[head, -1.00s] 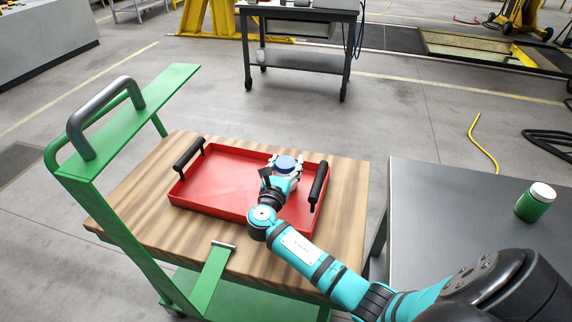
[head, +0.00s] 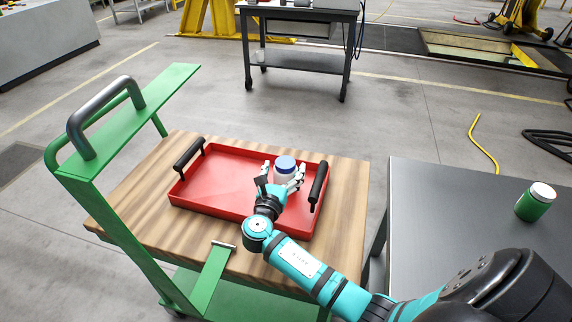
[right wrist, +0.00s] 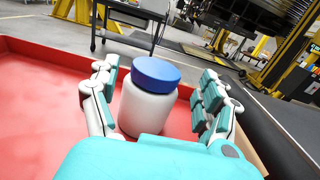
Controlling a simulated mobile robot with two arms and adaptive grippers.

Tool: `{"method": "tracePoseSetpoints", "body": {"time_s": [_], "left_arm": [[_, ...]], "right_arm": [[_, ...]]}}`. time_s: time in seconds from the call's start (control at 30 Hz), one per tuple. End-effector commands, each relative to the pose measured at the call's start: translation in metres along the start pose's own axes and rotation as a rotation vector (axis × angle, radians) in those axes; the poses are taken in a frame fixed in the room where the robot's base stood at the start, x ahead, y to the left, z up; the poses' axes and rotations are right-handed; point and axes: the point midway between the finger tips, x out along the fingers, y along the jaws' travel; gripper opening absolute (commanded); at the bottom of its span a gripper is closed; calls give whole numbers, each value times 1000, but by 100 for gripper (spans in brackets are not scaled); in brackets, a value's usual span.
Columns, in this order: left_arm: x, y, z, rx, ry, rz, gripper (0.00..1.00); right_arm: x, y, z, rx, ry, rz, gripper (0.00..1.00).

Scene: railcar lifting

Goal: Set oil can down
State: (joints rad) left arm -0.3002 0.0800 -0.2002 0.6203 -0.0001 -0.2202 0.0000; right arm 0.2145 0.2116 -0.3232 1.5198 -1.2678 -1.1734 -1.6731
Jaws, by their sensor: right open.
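A white can with a blue lid (head: 285,168) stands upright in the right part of the red tray (head: 225,180). In the right wrist view the can (right wrist: 149,100) stands on the red tray floor (right wrist: 45,140). My right gripper (head: 281,174) is open, with its fingers on either side of the can. In the right wrist view a gap shows between the can and the right-hand fingers; the left-hand fingers are close to it, and I cannot tell whether they touch. My left gripper is not in view.
The tray has black handles (head: 318,187) and sits on a wooden-topped cart (head: 130,205) with a green frame (head: 110,150). A grey table (head: 450,220) at the right holds a green can with a white lid (head: 535,202). The left half of the tray is empty.

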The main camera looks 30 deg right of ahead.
Motion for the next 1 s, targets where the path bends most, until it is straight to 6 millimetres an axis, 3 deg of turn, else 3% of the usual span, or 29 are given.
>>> {"method": "tracePoseSetpoints", "body": {"time_s": [0.2,0.4,0.87,1.0], "left_arm": [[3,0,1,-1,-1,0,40],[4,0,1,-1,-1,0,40],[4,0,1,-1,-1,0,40],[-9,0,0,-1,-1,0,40]], "right_arm": [[-51,1,-2,2,4,3,80],[-80,1,-1,2,2,3,80],[-89,0,1,1,0,1,80],[-89,0,14,1,0,2,80]]}}
